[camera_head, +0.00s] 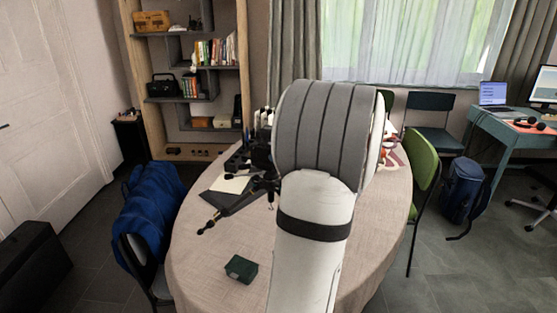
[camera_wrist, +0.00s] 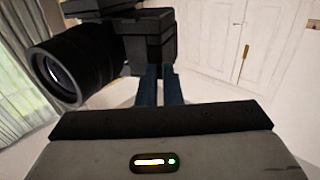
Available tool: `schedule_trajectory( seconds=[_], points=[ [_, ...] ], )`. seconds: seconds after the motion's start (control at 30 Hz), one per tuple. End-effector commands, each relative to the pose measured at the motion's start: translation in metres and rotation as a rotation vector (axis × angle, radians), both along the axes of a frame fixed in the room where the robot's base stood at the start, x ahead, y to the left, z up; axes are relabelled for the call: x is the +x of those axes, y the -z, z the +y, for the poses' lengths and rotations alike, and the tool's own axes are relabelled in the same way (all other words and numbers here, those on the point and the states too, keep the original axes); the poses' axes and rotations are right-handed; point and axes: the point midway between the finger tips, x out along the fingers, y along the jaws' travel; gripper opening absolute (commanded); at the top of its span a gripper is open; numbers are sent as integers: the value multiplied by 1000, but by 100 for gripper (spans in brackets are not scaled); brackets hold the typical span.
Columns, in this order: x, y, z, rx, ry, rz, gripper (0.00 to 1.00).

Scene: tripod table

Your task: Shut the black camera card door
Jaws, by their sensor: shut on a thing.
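The black camera (camera_wrist: 148,38) fills the upper left of the wrist view, with its lens (camera_wrist: 55,75) pointing to the lower left. In the head view, dark camera gear (camera_head: 258,152) shows partly behind my arm. My gripper (camera_wrist: 162,70) has its two dark blue fingers close together, with the tips at the lower part of the camera body. They are shut on a part of it. The card door cannot be told apart from the black body, and the fingertips are partly hidden against it. In the head view my arm hides the gripper.
A black tripod leg (camera_head: 232,206) reaches out over the round, cloth-covered table (camera_head: 205,262). A dark green box (camera_head: 241,268) sits near the table's front. Chairs stand around it, one with a blue jacket (camera_head: 150,205) at the left. The front left tabletop is mostly clear.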

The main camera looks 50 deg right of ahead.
Motion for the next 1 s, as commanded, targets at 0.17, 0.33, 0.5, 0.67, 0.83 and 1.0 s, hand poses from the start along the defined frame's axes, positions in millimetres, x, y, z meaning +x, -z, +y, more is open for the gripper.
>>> schedule_trajectory(
  seconds=[0.17, 0.33, 0.5, 0.67, 0.83, 1.0],
  points=[
    [0, -2, 0, -2, 0, -3, 0],
    [0, -2, 0, -2, 0, -3, 11],
    [0, -1, 0, -1, 0, -2, 25],
    [0, -1, 0, -1, 0, -1, 27],
    [-5, 0, 0, -1, 2, -2, 27],
    [-31, 0, 2, -1, 6, -2, 27]
  ],
)
